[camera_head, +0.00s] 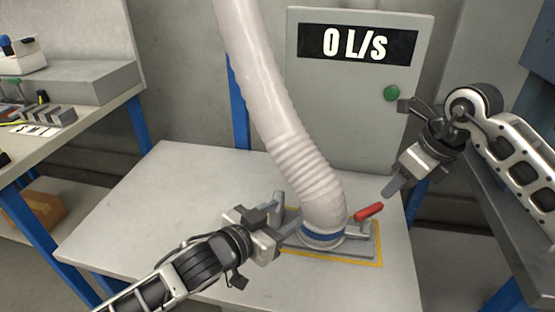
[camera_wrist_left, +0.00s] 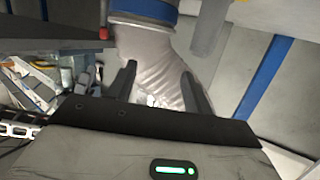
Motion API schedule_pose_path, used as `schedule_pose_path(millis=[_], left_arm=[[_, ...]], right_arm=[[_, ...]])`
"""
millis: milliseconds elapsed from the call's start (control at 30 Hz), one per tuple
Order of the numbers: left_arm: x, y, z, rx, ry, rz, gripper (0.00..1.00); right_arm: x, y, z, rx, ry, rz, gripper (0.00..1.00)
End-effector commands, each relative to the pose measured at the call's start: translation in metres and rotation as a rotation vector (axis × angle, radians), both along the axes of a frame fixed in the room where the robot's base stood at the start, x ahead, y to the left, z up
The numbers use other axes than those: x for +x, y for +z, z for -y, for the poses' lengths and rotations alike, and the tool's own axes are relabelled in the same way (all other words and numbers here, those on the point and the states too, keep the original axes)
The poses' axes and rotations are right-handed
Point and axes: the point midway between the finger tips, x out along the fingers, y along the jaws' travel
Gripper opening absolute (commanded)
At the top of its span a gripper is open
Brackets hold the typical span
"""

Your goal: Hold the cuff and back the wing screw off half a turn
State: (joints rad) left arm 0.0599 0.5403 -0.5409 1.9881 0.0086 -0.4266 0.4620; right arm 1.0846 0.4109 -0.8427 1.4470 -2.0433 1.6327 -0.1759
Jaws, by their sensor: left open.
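The white ribbed hose (camera_head: 300,165) comes down to a cuff with a blue band (camera_head: 322,239) on a grey base plate. In the left wrist view the blue band (camera_wrist_left: 146,8) shows at the top edge. The red wing screw (camera_head: 369,212) sits at the cuff's right side; a small red part of it shows in the left wrist view (camera_wrist_left: 103,33). My left gripper (camera_head: 291,232) is open at the cuff's left; in its wrist view the hose shows between and beyond the fingers. I cannot tell whether they touch it. My right gripper (camera_head: 389,190) is above and right of the wing screw, apart from it.
A grey upright post (camera_head: 277,202) stands left of the cuff, close to my left gripper. The table's left part (camera_head: 160,200) is clear. A workbench stands further left.

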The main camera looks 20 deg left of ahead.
Motion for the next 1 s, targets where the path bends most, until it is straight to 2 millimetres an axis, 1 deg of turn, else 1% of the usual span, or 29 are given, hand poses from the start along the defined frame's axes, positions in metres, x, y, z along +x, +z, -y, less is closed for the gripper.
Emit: schedule_pose_path(millis=[33,133,200,300,367,433,500,567,700,800,900,1000], left_arm=[[0.024,0.008,-0.01,0.022,0.023,0.002,0.51],[0.067,0.012,-0.03,0.04,0.12,-0.076,0.51],[0.094,0.009,-0.044,0.046,0.211,-0.185,0.51],[0.12,0.003,-0.056,0.049,0.33,-0.378,0.51],[0.127,0.002,-0.059,0.054,0.382,-0.5,0.51],[0.13,0.004,-0.057,0.063,0.427,-0.644,0.51],[0.128,0.01,-0.053,0.081,0.458,-0.788,0.51],[0.123,0.018,-0.048,0.103,0.474,-0.904,0.51],[0.104,0.044,-0.036,0.166,0.483,-1.128,0.51],[0.092,0.061,-0.03,0.208,0.477,-1.238,0.51],[0.083,0.072,-0.027,0.239,0.471,-1.305,0.51],[0.079,0.075,-0.025,0.254,0.469,-1.335,0.51]], right_arm=[[0.0,0.0,0.0,0.0,0.0,0.0,0.36],[0.0,0.0,0.0,0.0,0.0,0.0,0.36],[0.0,0.0,0.0,0.0,0.0,0.0,0.36],[0.0,0.0,0.0,0.001,0.0,-0.001,0.36],[0.0,0.0,0.0,0.001,0.0,-0.001,0.36],[0.0,0.0,0.0,0.001,0.0,-0.001,0.36],[0.0,0.0,0.0,0.001,0.0,-0.001,0.36],[0.0,0.0,0.0,0.001,0.0,-0.001,0.36],[0.0,0.0,0.0,0.001,0.0,-0.001,0.36],[0.0,0.0,0.0,0.001,0.0,-0.001,0.36],[0.0,0.0,0.0,0.001,0.0,-0.001,0.36],[0.0,0.0,0.0,0.0,0.0,0.0,0.36]])
